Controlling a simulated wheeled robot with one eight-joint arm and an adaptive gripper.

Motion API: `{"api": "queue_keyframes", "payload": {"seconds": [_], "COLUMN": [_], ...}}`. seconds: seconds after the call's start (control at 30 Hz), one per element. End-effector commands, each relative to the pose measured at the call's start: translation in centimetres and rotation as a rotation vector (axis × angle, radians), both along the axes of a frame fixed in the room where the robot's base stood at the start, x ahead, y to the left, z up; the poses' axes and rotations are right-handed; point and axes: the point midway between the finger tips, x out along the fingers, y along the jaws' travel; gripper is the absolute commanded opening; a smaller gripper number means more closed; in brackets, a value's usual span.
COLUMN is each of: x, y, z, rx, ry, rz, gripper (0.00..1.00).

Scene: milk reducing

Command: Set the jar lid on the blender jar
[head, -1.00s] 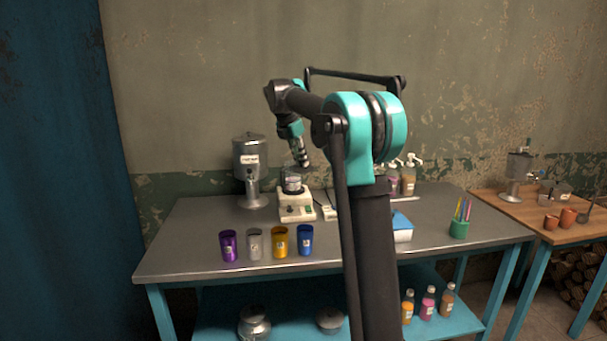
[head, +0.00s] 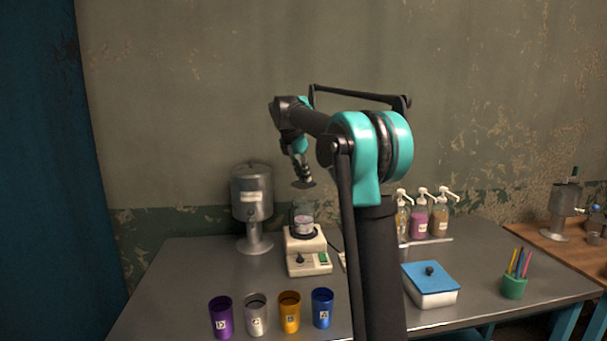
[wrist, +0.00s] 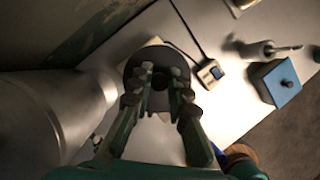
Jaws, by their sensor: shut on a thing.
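The jar lid (head: 304,184) is a thin dark disc held flat under my gripper (head: 302,172). In the wrist view the lid (wrist: 157,62) is a dark round plate with its knob between the fingertips of my gripper (wrist: 160,78). The blender jar (head: 303,216) is clear, with pale pinkish contents, and stands upright on the cream blender base (head: 305,252). The lid is above the jar's mouth with a visible gap. In the wrist view the lid and fingers hide the jar.
A steel dispenser (head: 252,205) stands close left of the blender. Several coloured cups, including a purple one (head: 221,317), stand in front. Pump bottles (head: 419,217), a blue-lidded box (head: 430,284) and a green pencil cup (head: 514,286) are to the right.

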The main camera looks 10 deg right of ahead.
Motion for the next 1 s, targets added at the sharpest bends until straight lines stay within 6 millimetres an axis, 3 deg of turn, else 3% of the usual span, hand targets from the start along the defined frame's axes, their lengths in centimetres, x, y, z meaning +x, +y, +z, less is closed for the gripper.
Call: {"api": "queue_keyframes", "payload": {"seconds": [0.53, 1.0], "x": [0.0, 0.0], "y": [0.0, 0.0], "z": [-4.5, -5.4], "rx": [0.000, 0.000], "ry": [0.000, 0.000], "rz": [0.000, 0.000], "gripper": [0.00, 0.00]}}
